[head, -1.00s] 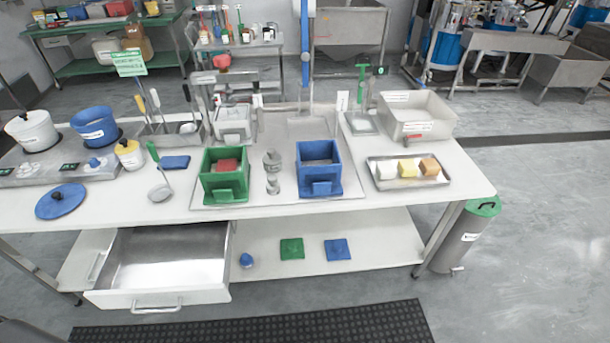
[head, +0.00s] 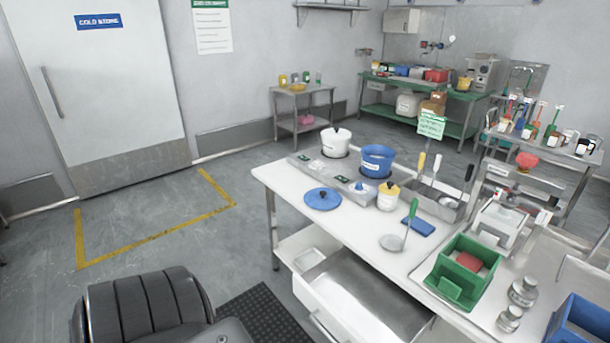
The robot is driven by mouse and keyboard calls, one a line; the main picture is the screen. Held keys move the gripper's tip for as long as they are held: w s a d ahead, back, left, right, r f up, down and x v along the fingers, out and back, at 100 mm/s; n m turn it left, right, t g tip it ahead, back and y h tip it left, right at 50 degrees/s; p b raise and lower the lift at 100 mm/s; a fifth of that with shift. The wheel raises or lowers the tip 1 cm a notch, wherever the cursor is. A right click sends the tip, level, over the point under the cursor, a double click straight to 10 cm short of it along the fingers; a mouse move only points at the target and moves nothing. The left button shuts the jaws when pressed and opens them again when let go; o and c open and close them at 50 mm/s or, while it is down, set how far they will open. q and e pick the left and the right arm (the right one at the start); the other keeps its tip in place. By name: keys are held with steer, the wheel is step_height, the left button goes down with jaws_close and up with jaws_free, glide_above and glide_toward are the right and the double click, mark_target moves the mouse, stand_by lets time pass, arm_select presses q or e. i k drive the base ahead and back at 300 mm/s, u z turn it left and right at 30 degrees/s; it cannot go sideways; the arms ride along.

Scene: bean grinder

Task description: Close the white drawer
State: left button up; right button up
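The white drawer (head: 314,300) stands pulled out under the left part of the white table, at the bottom of the head view. Its inside (head: 365,295) is grey and looks empty. A bar handle (head: 325,327) is on its front, partly cut off by the picture's lower edge. Neither of my grippers is in view.
The white table (head: 275,178) holds a blue lid (head: 323,198), white pot (head: 335,142), blue pot (head: 377,160), ladle (head: 393,242) and green box (head: 464,272). A dark mat (head: 262,315) lies before the drawer. Open floor (head: 190,235) lies left of the table.

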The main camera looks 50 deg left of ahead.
mark_target(356, 302)
steer(key=u, duration=1.35)
steer(key=k, duration=0.5)
steer(key=z, duration=0.85)
steer(key=i, duration=0.75)
steer(key=u, duration=0.85)
